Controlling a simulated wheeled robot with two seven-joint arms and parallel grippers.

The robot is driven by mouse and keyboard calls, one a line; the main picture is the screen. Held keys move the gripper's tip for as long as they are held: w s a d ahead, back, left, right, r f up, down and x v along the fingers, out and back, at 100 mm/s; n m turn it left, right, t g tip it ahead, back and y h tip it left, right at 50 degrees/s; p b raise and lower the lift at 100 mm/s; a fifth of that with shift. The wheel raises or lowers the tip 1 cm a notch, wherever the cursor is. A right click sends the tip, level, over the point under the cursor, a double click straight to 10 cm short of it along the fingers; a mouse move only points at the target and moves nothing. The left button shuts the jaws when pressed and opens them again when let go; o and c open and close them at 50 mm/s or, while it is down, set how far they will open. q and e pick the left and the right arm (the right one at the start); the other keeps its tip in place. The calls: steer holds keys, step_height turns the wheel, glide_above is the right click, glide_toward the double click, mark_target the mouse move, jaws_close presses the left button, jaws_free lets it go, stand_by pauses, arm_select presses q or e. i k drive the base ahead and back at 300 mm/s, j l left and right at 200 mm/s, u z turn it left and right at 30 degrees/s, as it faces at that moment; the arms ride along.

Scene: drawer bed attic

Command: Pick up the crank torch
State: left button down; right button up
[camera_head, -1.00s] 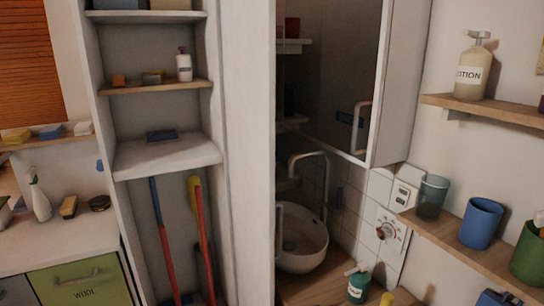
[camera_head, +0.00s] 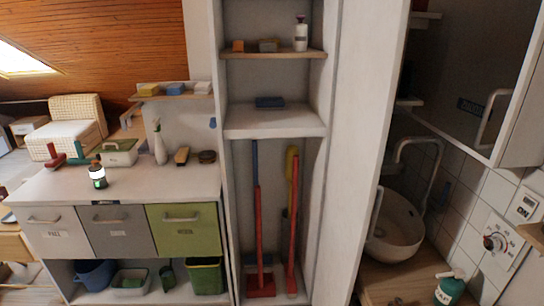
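I cannot say for certain which thing is the crank torch. A small dark upright object with a bright white band and a green lower part (camera_head: 97,176) stands on the white counter (camera_head: 150,185), near its left front. A dark red object (camera_head: 54,156) and a teal piece (camera_head: 77,152) lie behind it at the counter's left end; their shapes are too small to make out. Neither of my grippers is in view.
On the counter are a green-and-white box (camera_head: 120,153), a spray bottle (camera_head: 159,142), a yellowish brush or sponge (camera_head: 182,156) and a dark round tin (camera_head: 207,156). Drawers, one green (camera_head: 184,231), are below. A tall shelf unit (camera_head: 275,120) stands right of the counter, then a sink (camera_head: 395,232).

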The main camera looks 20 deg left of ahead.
mark_target(97, 175)
steer(key=u, duration=1.85)
steer(key=i+z, duration=0.15)
steer(key=i, duration=1.1)
